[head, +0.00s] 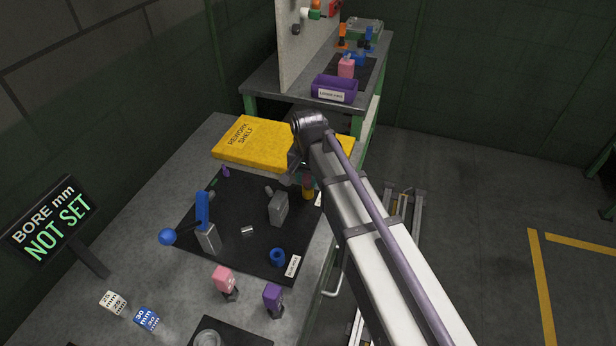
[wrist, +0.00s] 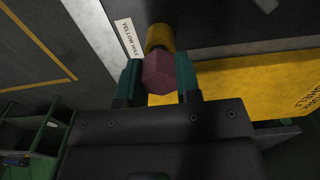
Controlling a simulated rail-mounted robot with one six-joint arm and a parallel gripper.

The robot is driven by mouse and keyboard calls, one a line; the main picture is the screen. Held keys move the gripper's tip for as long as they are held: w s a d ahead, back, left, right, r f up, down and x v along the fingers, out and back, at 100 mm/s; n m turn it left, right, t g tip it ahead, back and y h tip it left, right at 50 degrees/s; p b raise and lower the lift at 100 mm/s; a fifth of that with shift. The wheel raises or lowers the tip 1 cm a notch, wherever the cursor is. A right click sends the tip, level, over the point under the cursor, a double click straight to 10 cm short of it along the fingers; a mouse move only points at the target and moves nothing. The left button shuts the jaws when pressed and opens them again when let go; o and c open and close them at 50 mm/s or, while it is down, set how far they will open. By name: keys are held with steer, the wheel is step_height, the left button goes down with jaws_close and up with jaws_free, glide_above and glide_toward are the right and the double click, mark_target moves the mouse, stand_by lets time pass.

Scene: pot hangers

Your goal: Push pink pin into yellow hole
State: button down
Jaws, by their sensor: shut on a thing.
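The pink pin (wrist: 158,74) shows in the wrist view as a dull pink hexagonal head between the two teal fingers of my gripper (wrist: 160,84). My gripper is shut on it. The yellow hole (wrist: 159,38) is a yellow cylinder just beyond the pin head, beside a white "YELLOW HOLE" label (wrist: 129,38). The pin head overlaps the yellow cylinder in this view, so I cannot tell how deep the pin's tip sits. In the head view the yellow hole (head: 307,194) is at the black mat's right edge, with the pink pin (head: 308,181) right above it, partly hidden by my arm.
On the black mat (head: 190,226) stand a grey block (head: 278,208), a blue-handled lever clamp (head: 203,212) and a blue ring (head: 277,257). A yellow rework shelf (head: 262,140) lies behind. Pink (head: 224,279) and purple (head: 273,295) blocks stand in front.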

mark_target(308, 176)
steer(key=shift+f+b, duration=0.35)
steer(key=shift+f, duration=0.1)
steer(key=c, duration=0.7)
jaws_free()
steer(key=shift+c, duration=0.2)
step_height(308, 176, up, 11)
steer(key=p, duration=1.1)
steer(key=shift+r, duration=0.15)
steer(key=shift+f, duration=0.2)
steer(key=s+d+n, duration=0.3)
steer(key=s+d, duration=1.1)
steer(key=d, duration=0.3)
steer(key=shift+d+n, duration=0.15)
steer(key=shift+n, duration=0.25)
